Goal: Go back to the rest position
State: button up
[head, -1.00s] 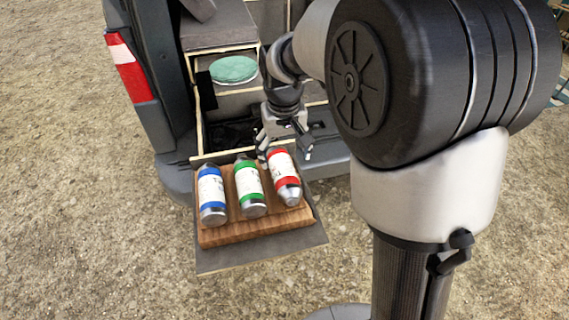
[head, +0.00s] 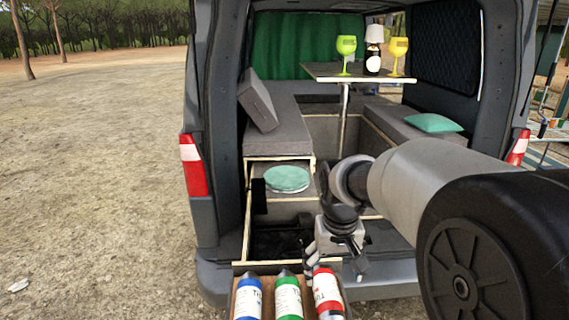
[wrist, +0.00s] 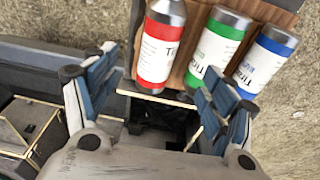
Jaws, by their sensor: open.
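My gripper (head: 336,268) is open and empty, just behind the red-labelled bottle in the head view. Three silver bottles lie side by side on a wooden rack (wrist: 190,28). They have a blue label (head: 248,299), a green label (head: 288,298) and a red label (head: 327,292). The red bottle (wrist: 160,42) is nearest the gripper in the wrist view. I cannot tell whether a finger touches it. The bottles' lower ends are cut off in the head view.
The van's open rear surrounds the arm, with a side pillar (head: 203,150) at left. Inside are a green round item (head: 287,179), grey benches (head: 278,135) and a table (head: 335,72) with two goblets and a lamp. Open gravel (head: 90,190) lies left.

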jog(key=s+r+t, duration=0.1)
jog(key=s+r, duration=0.1)
jog(key=s, duration=1)
jog(key=s+r+t, duration=0.1)
jog(key=s+r, duration=0.1)
jog(key=s, duration=1)
jog(key=shift+s+d+r+t+b, duration=0.2)
jog(key=shift+s+d+t+b, duration=0.1)
jog(key=shift+s+t, duration=0.1)
